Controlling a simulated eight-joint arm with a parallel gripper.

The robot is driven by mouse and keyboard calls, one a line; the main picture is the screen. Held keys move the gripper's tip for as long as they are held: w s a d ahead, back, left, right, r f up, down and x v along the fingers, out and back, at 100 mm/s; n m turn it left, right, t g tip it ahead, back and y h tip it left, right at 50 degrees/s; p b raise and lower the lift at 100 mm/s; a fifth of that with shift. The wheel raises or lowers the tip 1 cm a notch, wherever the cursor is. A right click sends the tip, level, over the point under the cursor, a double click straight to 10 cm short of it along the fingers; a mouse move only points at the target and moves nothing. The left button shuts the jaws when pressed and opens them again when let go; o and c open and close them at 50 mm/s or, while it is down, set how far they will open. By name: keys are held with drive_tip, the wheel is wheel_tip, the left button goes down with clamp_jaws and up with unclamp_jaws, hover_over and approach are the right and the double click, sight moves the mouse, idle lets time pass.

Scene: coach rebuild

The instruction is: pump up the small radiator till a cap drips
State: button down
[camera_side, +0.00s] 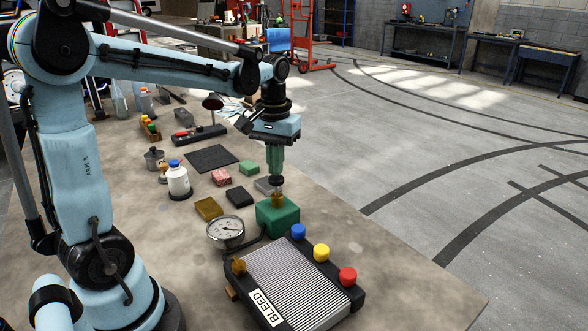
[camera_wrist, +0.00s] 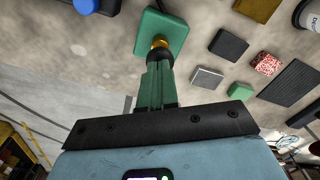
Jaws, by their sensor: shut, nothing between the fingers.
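The small radiator (camera_side: 300,285) lies at the table's front with a BLEED label. Blue (camera_side: 298,231), yellow (camera_side: 321,252) and red (camera_side: 348,276) caps line its right side. A brass fitting (camera_side: 238,266) sits at its left corner. The green pump block (camera_side: 279,218) stands behind it, with a brass collar (camera_wrist: 159,42) and black knob (camera_wrist: 162,56) on top. My gripper (camera_side: 275,174), with green fingers, is shut and empty, pointing down directly over the knob. Its tips (camera_wrist: 161,66) appear to meet the knob; contact is uncertain. I see no drip.
A round dial gauge (camera_side: 226,231) stands left of the pump; its reading is too small to tell. Small coloured blocks (camera_side: 209,208), a white bottle (camera_side: 178,182) and a dark mat (camera_side: 212,158) lie further back. The table's right front is clear.

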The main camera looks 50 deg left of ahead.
drive_tip(key=shift+f, duration=1.65)
drive_tip(key=shift+r, duration=2.05)
drive_tip(key=shift+f, duration=0.15)
